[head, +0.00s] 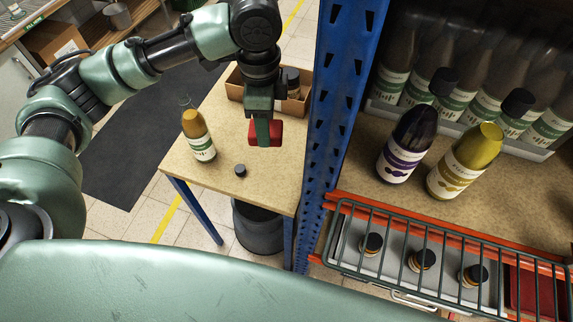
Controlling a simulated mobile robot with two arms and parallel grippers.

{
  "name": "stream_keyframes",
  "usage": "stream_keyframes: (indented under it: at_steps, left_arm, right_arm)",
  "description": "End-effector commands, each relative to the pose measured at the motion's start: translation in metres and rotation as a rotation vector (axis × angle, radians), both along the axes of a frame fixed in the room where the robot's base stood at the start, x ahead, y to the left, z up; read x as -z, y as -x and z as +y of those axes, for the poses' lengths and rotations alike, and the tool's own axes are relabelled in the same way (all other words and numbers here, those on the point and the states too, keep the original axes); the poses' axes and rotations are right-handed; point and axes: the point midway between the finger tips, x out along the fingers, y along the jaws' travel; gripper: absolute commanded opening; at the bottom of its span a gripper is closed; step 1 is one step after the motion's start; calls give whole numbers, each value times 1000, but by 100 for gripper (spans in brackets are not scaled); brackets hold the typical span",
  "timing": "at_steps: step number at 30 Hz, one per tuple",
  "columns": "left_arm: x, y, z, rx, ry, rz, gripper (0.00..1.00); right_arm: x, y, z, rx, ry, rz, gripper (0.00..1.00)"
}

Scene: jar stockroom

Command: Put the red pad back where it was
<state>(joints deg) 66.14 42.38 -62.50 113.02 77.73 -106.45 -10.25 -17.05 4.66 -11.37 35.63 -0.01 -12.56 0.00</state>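The red pad (276,133) is in my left gripper (264,138), which points down over the back right part of the small wooden table (225,185). A green finger covers the pad's middle, and red shows on both sides. The pad appears to be held above the tabletop; the exact gap is hard to tell. My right gripper is not in view.
A jar with orange-yellow contents (198,138) and a dark lid (240,170) stand on the table. A cardboard box (236,91) holds a small jar at the back. The blue rack post (335,110) is close on the right. Shelf bottles and a wire guard (440,245) lie beyond.

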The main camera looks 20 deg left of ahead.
Motion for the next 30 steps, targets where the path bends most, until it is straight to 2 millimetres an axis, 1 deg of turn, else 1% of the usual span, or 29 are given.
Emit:
stream_keyframes:
  at_steps: [3, 6, 11, 15, 18, 21, 24, 28, 30]
  left_arm:
    - [0, -14, -5, 284, 4, 1, 11]
    - [0, -24, -9, 530, 6, -1, 11]
    - [1, -39, -14, 926, 7, -1, 11]
    - [3, -50, -17, 1266, 7, -2, 11]
    - [5, -56, -20, 1482, 8, -2, 11]
    - [6, -61, -22, 1655, 7, -2, 11]
    - [6, -64, -23, 1775, 6, -4, 11]
    - [10, -65, -24, 1855, 7, -2, 11]
    - [17, -65, -23, 1868, 9, 1, 11]
  right_arm:
    - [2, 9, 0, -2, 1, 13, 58]
    - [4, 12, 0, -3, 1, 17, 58]
    - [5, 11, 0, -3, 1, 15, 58]
    - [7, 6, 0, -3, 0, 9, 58]
    - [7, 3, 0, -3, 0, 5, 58]
    - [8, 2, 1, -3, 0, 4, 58]
    - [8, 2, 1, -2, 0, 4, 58]
    - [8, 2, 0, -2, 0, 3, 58]
    - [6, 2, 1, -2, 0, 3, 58]
